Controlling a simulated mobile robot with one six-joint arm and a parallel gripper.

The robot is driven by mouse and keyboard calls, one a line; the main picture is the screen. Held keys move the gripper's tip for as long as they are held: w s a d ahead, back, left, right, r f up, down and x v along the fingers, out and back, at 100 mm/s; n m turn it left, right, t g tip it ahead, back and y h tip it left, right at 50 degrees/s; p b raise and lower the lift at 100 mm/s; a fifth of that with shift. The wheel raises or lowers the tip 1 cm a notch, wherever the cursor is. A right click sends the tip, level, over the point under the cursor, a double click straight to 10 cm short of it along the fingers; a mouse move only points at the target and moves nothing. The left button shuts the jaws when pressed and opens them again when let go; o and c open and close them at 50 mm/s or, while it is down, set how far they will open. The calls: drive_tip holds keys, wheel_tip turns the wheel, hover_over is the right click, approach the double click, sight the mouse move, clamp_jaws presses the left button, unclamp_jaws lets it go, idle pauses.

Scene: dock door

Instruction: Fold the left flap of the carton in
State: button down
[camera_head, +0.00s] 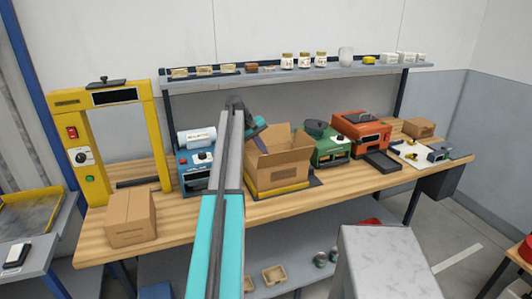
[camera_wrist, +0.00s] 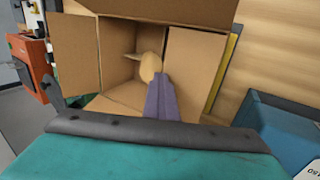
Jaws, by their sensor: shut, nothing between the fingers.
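The open brown carton (camera_head: 284,172) stands on a yellow-edged dark base on the bench, its flaps spread. In the wrist view, which sees it from another side, the carton (camera_wrist: 122,64) shows its inside and several raised flaps. The flap on the blue machine's side (camera_wrist: 194,72) stands out at the right there; it is the left one in the head view. My gripper (camera_wrist: 160,82) is shut, its purple fingers over the carton's opening beside that flap; contact cannot be told. In the head view my arm partly hides the gripper and the carton's left side.
A blue machine (camera_head: 192,171) stands left of the carton and a green machine (camera_head: 331,150) close on its right. A closed box (camera_head: 130,218) sits at the bench's front left. A shelf (camera_head: 270,77) with jars runs above. A small tan object (camera_wrist: 151,66) shows inside the carton.

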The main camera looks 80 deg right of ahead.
drive_tip(key=shift+w+a+f, duration=0.15)
drive_tip(key=shift+w+f, duration=0.15)
drive_tip(key=shift+w, duration=0.1)
drive_tip(key=shift+w+r+p, duration=0.15)
drive_tip(key=shift+r+p, duration=0.3)
drive_tip(key=shift+r, duration=0.3)
drive_tip(key=r, duration=0.1)
drive_tip(key=s+r+p, duration=0.1)
drive_tip(key=r, duration=0.1)
drive_tip(key=shift+r, duration=0.25)
drive_tip(key=shift+d+r, duration=0.2)
drive_tip(key=shift+r, duration=0.05)
wheel_tip(320, 180, up, 9)
drive_tip(key=b, duration=0.1)
drive_tip(key=shift+b, duration=0.35)
drive_tip(key=shift+s+r, duration=0.1)
